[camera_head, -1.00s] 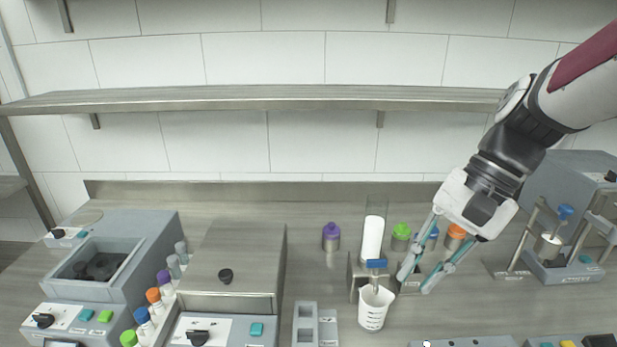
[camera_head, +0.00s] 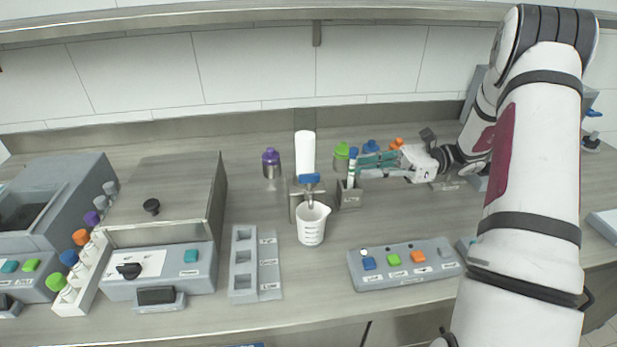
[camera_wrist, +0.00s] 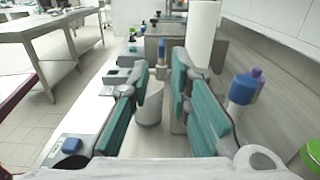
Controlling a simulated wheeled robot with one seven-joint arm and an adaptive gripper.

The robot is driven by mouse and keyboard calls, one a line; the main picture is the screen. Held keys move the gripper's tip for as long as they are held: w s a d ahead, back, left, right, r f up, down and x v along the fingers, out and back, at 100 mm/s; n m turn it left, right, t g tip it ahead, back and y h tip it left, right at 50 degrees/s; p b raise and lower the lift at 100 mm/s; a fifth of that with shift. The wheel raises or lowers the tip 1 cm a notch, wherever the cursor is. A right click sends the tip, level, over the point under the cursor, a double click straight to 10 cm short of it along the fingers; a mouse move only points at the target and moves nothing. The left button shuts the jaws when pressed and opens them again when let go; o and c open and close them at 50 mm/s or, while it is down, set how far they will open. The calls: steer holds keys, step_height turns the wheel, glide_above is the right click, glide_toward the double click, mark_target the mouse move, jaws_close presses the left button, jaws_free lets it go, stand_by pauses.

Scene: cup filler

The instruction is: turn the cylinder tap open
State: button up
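The tap has a blue handle (camera_head: 309,178) on a metal block, below a tall white-filled cylinder (camera_head: 305,153). A white beaker (camera_head: 312,223) stands under the spout. My gripper (camera_head: 362,165) is low over the counter, right of the tap, with its teal fingers pointing left toward it. It is apart from the handle. In the wrist view, my gripper (camera_wrist: 160,110) has its fingers open. The beaker (camera_wrist: 150,105) shows between them, with the tall cylinder (camera_wrist: 202,35) beyond.
Green (camera_head: 341,158) and purple (camera_head: 271,163) bottles stand behind. A button panel (camera_head: 405,265) is in front right, a slotted rack (camera_head: 256,265) at left.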

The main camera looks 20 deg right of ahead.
mark_target(309, 174)
steer(key=w+a, duration=0.1)
steer(key=a, duration=0.3)
steer(key=w+a+p, duration=0.1)
steer(key=a, duration=0.3)
steer(key=a+p, duration=0.1)
steer(key=a, duration=0.4)
steer(key=shift+w+f, duration=0.2)
steer(key=shift+w, duration=0.2)
